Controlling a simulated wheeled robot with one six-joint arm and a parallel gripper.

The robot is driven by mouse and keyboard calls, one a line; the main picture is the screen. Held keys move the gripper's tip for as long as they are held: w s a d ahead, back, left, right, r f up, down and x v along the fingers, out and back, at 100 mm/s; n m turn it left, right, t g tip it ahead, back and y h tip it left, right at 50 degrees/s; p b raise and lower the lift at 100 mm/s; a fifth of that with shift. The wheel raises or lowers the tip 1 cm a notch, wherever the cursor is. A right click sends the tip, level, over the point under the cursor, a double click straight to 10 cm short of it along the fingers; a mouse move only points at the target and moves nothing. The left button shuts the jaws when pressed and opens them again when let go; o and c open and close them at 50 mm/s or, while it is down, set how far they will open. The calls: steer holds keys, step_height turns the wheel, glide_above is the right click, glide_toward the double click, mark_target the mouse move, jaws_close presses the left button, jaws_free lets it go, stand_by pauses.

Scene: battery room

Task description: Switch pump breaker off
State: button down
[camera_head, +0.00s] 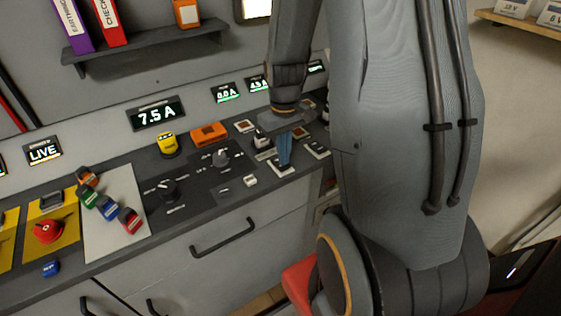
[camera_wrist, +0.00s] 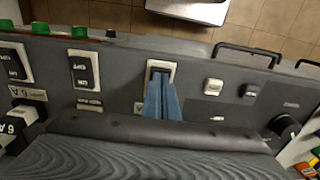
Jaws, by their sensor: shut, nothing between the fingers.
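My gripper (camera_head: 285,150) has blue fingers, closed together with nothing between them. It points down at a white-framed rocker switch (camera_head: 279,170) near the front edge of the dark console. In the wrist view the fingers (camera_wrist: 161,98) reach over the lower part of this same switch (camera_wrist: 162,66) and hide most of its rocker. I cannot tell whether they touch it. A second rocker switch (camera_wrist: 84,70) beside it shows the word OFF. A third rocker switch (camera_wrist: 15,62) stands at the far left of the wrist view. I cannot read which one is the pump breaker.
A black rotary knob (camera_head: 168,190), an orange block (camera_head: 209,133) and a yellow block (camera_head: 168,144) stand to the left on the console. Several coloured tags lie on a pale panel (camera_head: 101,243). A display (camera_head: 155,114) reads 7.5 A. Drawer handles (camera_head: 223,237) project below the front edge.

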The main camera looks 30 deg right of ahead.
steer(key=shift+f, duration=0.4)
step_height(320, 180, up, 7)
steer(key=p, duration=0.5)
steer(key=shift+p, duration=0.4)
stand_by(0.6)
steer(key=s+a+r+t+b, duration=0.1)
steer(key=s+a+b, duration=0.5)
steer(key=a, duration=0.7)
steer(key=shift+s, duration=0.8)
steer(key=shift+d+r, duration=0.1)
